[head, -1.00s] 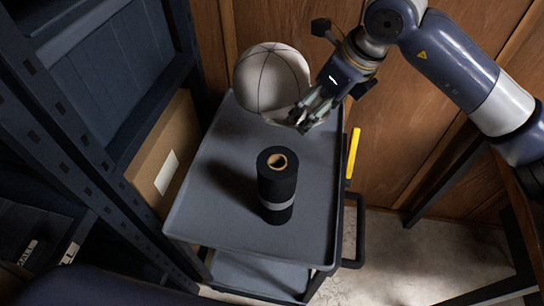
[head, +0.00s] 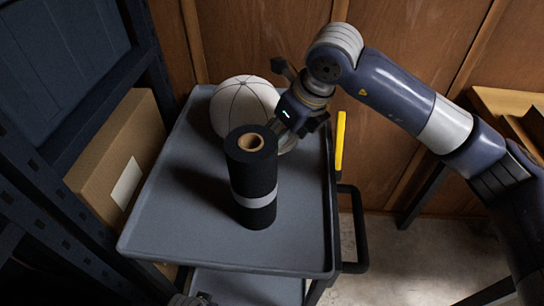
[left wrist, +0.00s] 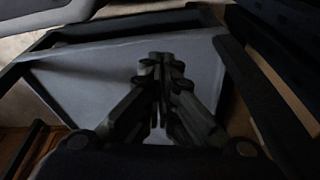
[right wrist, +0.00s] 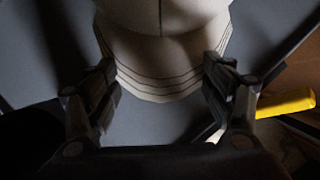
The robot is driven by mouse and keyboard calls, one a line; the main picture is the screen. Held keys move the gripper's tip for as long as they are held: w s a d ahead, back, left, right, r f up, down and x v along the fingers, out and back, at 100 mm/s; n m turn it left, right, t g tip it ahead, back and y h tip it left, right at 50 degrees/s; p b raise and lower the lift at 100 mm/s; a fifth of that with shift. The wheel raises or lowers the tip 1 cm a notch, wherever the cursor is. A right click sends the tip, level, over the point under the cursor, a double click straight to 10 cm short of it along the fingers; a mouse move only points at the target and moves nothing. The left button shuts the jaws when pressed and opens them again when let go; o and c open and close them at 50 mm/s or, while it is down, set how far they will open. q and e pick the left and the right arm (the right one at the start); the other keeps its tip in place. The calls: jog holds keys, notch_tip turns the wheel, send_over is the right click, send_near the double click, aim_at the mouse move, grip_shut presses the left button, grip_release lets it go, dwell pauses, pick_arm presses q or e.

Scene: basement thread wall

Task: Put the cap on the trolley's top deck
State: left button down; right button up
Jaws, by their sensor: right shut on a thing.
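The white cap (head: 243,104) with dark seams is at the far end of the trolley's grey top deck (head: 165,222). I cannot tell whether it touches the deck. My right gripper (head: 284,132) is at the cap's brim, partly behind a black roll. In the right wrist view the brim (right wrist: 160,80) lies between the fingers of my right gripper (right wrist: 162,82), which is shut on it. In the left wrist view my left gripper (left wrist: 166,62) has its fingertips together, nothing seen between them, with a grey surface beyond.
The black roll (head: 252,170) with a grey band stands upright mid-deck, in front of the cap. The deck's near left part is clear. A yellow bar (head: 340,142) is at the right edge. A cardboard box (head: 120,150) and dark shelving are on the left; a wooden wall is behind.

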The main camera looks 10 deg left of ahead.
aim_at(282, 166)
notch_tip(282, 166, down, 5)
jog(key=shift+r, duration=0.1)
jog(key=shift+f, duration=0.35)
jog(key=o, duration=1.1)
pick_arm(q)
jog(key=shift+w+r, duration=0.25)
jog(key=shift+r, duration=0.5)
pick_arm(e)
jog(key=shift+d+r, duration=0.15)
jog(key=shift+r, duration=0.4)
pick_arm(q)
jog(key=f, duration=0.1)
jog(key=s+f, duration=0.1)
jog(key=f, duration=0.1)
jog(key=shift+a+f+p, duration=0.1)
jog(key=shift+p, duration=0.2)
pick_arm(e)
jog(key=v, duration=1.1)
jog(key=shift+s, duration=0.15)
